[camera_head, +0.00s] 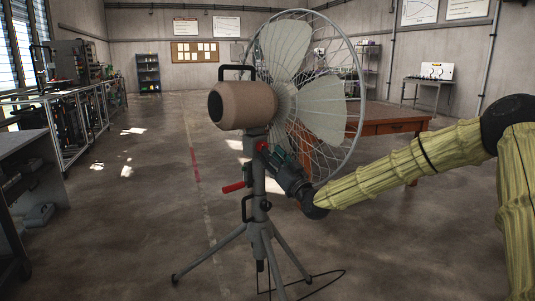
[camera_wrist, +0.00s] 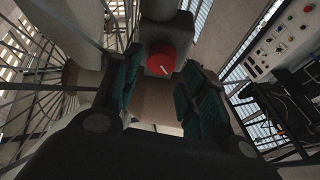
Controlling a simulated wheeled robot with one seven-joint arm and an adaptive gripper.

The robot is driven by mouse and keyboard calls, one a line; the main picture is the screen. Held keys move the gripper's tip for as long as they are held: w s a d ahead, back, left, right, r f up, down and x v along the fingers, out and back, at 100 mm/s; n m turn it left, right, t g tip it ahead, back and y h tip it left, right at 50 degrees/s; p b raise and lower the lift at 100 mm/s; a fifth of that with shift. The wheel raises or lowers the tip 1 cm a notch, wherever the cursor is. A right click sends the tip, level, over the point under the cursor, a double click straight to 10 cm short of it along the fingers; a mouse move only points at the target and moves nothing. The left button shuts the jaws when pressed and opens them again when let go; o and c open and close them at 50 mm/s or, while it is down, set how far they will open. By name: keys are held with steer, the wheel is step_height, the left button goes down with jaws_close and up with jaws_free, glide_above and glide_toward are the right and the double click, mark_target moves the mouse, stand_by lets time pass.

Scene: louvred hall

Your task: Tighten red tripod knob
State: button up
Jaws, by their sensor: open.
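A fan (camera_head: 245,105) with a brown motor housing and wire cage stands on a grey tripod (camera_head: 258,205). The red knob (camera_head: 263,146) shows on the post just below the motor, at the tips of my gripper (camera_head: 276,157). In the wrist view, the round red knob (camera_wrist: 161,59) with a white mark faces me. It lies ahead between the two teal fingers of my gripper (camera_wrist: 160,80), which stand apart, one on each side. The fingers do not appear closed on it. A separate red handle (camera_head: 233,187) sticks out lower on the tripod.
The wire cage (camera_head: 350,85) is close to my fingers; its spokes show at the left in the wrist view. A wooden table (camera_head: 395,118) stands behind the fan. Tripod legs (camera_head: 212,252) spread over open floor. A bench (camera_head: 70,120) runs along the left.

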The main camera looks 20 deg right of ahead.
steer(key=shift+x, duration=1.5)
steer(key=c, duration=0.8)
steer(key=shift+o, duration=0.2)
steer(key=shift+m+h, duration=0.3)
steer(key=shift+m, duration=0.1)
steer(key=shift+s+a+r+m+h+p, duration=0.1)
steer(key=shift+m+h+p, duration=0.8)
steer(key=shift+m, duration=1.45)
steer(key=shift+a+m+h+p, duration=0.1)
steer(key=shift+m+h+p, duration=0.25)
steer(key=shift+m+h, duration=1.5)
steer(key=shift+m+y, duration=0.35)
steer(key=shift+m, duration=0.35)
